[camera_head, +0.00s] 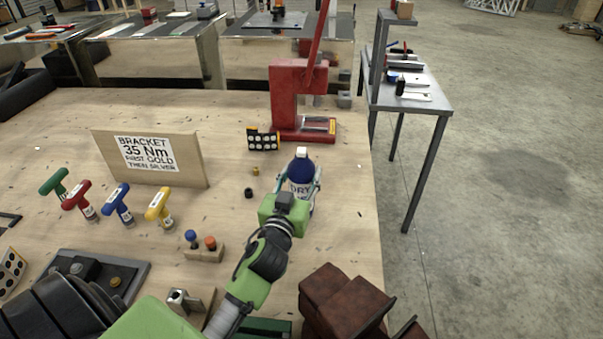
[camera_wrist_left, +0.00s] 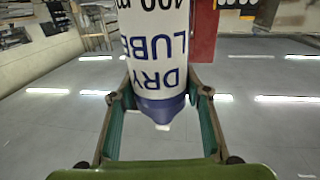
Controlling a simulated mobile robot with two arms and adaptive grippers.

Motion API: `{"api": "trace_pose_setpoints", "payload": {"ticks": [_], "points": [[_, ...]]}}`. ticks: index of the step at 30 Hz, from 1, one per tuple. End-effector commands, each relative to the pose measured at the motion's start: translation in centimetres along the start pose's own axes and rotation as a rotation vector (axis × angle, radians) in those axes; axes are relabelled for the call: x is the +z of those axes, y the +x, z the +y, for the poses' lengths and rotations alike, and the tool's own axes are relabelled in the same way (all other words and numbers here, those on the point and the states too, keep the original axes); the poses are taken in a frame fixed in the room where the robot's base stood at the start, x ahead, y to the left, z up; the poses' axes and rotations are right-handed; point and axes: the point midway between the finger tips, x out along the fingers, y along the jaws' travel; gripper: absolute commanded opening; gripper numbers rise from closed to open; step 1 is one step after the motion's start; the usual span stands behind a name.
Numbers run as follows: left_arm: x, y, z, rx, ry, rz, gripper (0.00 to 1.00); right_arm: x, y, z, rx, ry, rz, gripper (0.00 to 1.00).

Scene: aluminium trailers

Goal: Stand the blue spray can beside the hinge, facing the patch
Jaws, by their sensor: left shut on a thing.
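The blue spray can (camera_head: 300,172) has a white cap, a blue top and a white body reading "DRY LUBE". It stands upright near the bench's right edge; I cannot tell whether its base touches the wood. My left gripper (camera_head: 302,190) is shut on it from the near side. In the left wrist view the can (camera_wrist_left: 157,45) appears inverted between the fingers of the gripper (camera_wrist_left: 158,100). I cannot make out the patch. My right gripper is out of view.
A red press (camera_head: 298,95) and a dotted black card (camera_head: 262,140) are behind the can. A sign board (camera_head: 150,157), several T-handled tools (camera_head: 118,203) and a wooden plug holder (camera_head: 203,251) stand left. Small knobs (camera_head: 249,193) lie close by. The bench edge is just right.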

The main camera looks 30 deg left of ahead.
Motion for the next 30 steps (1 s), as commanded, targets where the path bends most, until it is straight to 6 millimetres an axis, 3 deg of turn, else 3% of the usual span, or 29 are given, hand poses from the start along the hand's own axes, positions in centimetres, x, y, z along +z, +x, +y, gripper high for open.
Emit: {"api": "trace_pose_setpoints", "payload": {"ticks": [8,9,11,23,30], "points": [[0.2,0.0,0.0,0.000,-0.001,0.003,0.00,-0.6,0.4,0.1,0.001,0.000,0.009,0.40],[0.3,0.0,0.0,-0.001,0.000,0.000,0.49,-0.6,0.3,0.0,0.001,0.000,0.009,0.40],[0.2,0.0,0.0,0.000,0.000,0.000,0.60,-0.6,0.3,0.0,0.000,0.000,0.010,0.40],[-0.2,0.0,0.0,0.000,0.001,0.001,0.60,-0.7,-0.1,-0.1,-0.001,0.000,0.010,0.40],[0.4,-3.9,0.0,0.000,-0.003,-0.003,0.60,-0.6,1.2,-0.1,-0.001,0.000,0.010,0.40]]}}
